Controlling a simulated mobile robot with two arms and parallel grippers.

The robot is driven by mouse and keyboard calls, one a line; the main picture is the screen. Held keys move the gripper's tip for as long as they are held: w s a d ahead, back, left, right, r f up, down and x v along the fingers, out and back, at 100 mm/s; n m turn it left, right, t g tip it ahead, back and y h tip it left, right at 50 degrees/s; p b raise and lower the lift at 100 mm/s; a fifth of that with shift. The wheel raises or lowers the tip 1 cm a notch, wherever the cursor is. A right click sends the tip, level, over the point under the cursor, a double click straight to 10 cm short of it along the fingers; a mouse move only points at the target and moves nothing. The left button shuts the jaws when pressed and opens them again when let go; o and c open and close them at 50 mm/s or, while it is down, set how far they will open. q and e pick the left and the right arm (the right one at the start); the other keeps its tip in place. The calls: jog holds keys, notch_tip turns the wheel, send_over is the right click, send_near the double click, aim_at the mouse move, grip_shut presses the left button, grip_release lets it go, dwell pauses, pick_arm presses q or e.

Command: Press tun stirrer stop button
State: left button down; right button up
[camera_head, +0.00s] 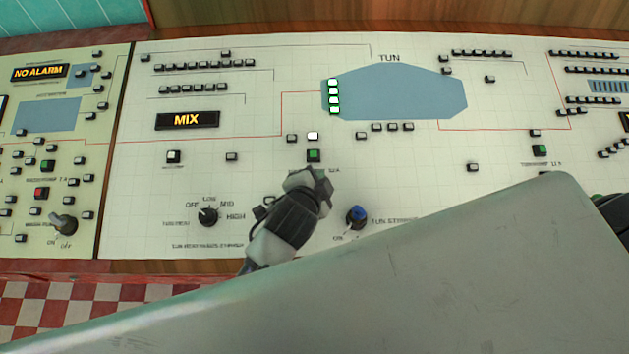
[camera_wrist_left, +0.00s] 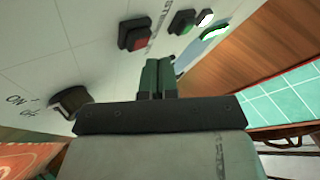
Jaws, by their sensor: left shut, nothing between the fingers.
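My left gripper (camera_head: 318,184) is shut and empty, over the middle of the white control panel (camera_head: 420,160), just below a green button (camera_head: 313,155). In the left wrist view its fingertips (camera_wrist_left: 158,74) are together, pointing toward the panel. A red button (camera_wrist_left: 135,34) in a dark housing stands to the upper left of the fingertips there, with a visible gap. The green button (camera_wrist_left: 183,22) is beyond it. In the head view the gripper hides the red button. I cannot tell whether the fingers touch the panel.
A black ON/OFF knob (camera_wrist_left: 70,100) is near the fingers in the wrist view.

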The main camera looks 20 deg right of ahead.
dwell(0.4)
pick_arm(q)
jog(key=shift+w+f, duration=0.1)
jog(key=shift+f, duration=0.3)
jog(key=shift+f, duration=0.35)
dwell(0.5)
jog(key=shift+r, duration=0.1)
jog(key=shift+r+p, duration=0.65)
jog(key=shift+p, duration=0.3)
jog(key=r+p, duration=0.2)
jog(key=s+r+p, duration=0.1)
jog(key=r+p, duration=0.2)
jog(key=shift+s+a+p, duration=0.1)
jog(key=shift+a+p, duration=0.05)
jog(key=shift+p, duration=0.15)
dwell(0.7)
